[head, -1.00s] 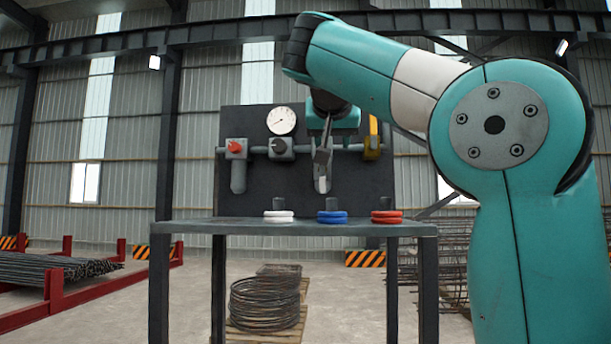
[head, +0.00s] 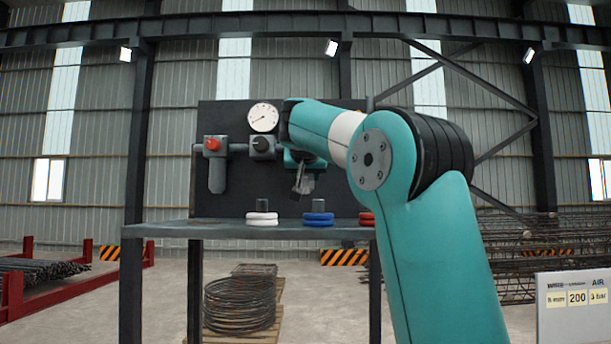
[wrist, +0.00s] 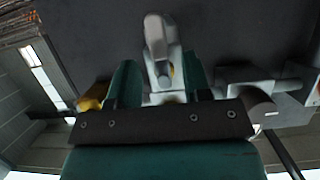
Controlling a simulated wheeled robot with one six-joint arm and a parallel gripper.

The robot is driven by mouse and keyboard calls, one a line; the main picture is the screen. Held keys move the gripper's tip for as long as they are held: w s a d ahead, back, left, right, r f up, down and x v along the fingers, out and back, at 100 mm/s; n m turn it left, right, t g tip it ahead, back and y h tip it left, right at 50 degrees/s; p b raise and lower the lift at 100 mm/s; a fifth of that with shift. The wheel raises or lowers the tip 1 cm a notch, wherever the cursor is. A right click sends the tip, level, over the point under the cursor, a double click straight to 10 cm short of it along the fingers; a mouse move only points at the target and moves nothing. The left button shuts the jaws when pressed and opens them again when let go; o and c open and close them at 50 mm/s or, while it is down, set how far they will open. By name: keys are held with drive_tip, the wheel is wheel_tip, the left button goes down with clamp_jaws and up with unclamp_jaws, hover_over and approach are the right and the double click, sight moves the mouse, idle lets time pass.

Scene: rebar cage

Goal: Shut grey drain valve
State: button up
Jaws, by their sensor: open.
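The grey drain valve (wrist: 158,45) shows in the wrist view, with a pale grey lever pointing to the top of that picture and a lighter body below it. My gripper (wrist: 160,82) is open, one teal finger on each side of the valve body. The lever's end reaches past the fingertips. I cannot tell whether a finger touches it. In the head view my gripper (head: 302,176) is in front of the dark panel (head: 235,200), and my arm and gripper hide most of the valve.
A pressure gauge (head: 263,117), a red-knobbed valve (head: 212,146) and a black-knobbed valve (head: 262,146) are left of my gripper. A yellow handle (wrist: 92,98) is beside the valve. White (head: 262,219), blue (head: 318,219) and red (head: 366,219) rings lie on the bench (head: 215,229) below.

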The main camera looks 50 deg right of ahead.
drive_tip(key=shift+p+x, duration=0.35)
drive_tip(key=shift+x, duration=1.05)
drive_tip(key=shift+c, duration=0.4)
clamp_jaws()
drive_tip(key=shift+f+m+b, duration=0.15)
drive_tip(key=shift+m+b, duration=0.15)
drive_tip(key=shift+b, duration=0.1)
drive_tip(key=shift+w+a+r+m+t+y+b, duration=0.35)
drive_tip(key=shift+m+t+b, duration=0.95)
drive_tip(key=shift+m, duration=0.85)
drive_tip(key=shift+w+a+r+m+t+y+b, duration=0.15)
drive_tip(key=shift+w+r+m+t+y+b, duration=0.3)
drive_tip(key=shift+m+t+b, duration=1.25)
drive_tip(key=shift+w+a+r+m+t+y+b, duration=0.1)
drive_tip(key=shift+a+r+m+t+y+b, duration=0.3)
drive_tip(key=shift+m+b, duration=1.45)
drive_tip(key=shift+d+r+m+p, duration=0.15)
drive_tip(key=shift+m+p, duration=0.5)
drive_tip(key=shift+m, duration=0.25)
